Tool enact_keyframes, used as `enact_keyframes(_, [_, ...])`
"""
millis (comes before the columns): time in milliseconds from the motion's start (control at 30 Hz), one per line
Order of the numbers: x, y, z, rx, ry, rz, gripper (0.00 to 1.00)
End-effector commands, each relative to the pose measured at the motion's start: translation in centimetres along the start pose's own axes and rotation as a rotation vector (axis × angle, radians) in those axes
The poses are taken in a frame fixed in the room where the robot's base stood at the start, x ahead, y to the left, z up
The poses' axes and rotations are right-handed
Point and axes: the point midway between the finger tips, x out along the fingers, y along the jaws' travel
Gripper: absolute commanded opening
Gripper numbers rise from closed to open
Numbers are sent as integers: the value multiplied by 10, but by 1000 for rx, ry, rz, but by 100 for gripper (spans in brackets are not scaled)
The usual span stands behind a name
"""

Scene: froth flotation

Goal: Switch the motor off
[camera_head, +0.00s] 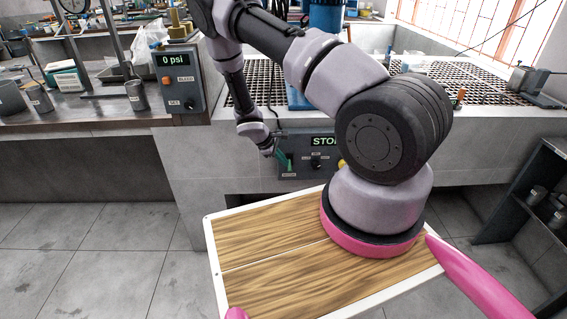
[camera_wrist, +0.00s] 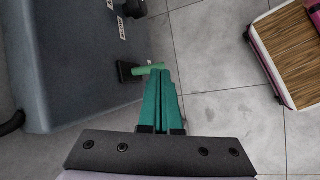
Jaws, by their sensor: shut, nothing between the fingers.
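The grey control panel (camera_head: 300,170) is on the front of the bench in the head view. Its lit green display (camera_head: 322,141) reads "STO", with the rest hidden behind my arm. In the wrist view the panel (camera_wrist: 75,60) fills the left side, and a green-tipped lever (camera_wrist: 147,70) on a black base sticks out from it. My gripper (camera_wrist: 159,75) has green fingers, shut and empty, with the tips right at the lever's end; I cannot tell if they touch. My gripper (camera_head: 281,160) also shows against the panel's left part in the head view.
A black knob (camera_wrist: 133,8) sits further along the panel. A separate box (camera_head: 177,78) reading "0 psi" stands to the left. A blue column (camera_head: 326,18) stands behind my arm. A dark shelf (camera_head: 528,195) is at the right. Tiled floor (camera_head: 80,235) is clear at the left.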

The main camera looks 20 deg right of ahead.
Motion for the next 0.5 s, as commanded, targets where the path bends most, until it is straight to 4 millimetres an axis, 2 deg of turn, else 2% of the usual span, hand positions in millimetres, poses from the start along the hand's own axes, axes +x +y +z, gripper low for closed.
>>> enact_keyframes(267, [-2,0,-1,0,1,0,0])
enact_keyframes(500, [-28,-2,-9,4,1,-2,0])
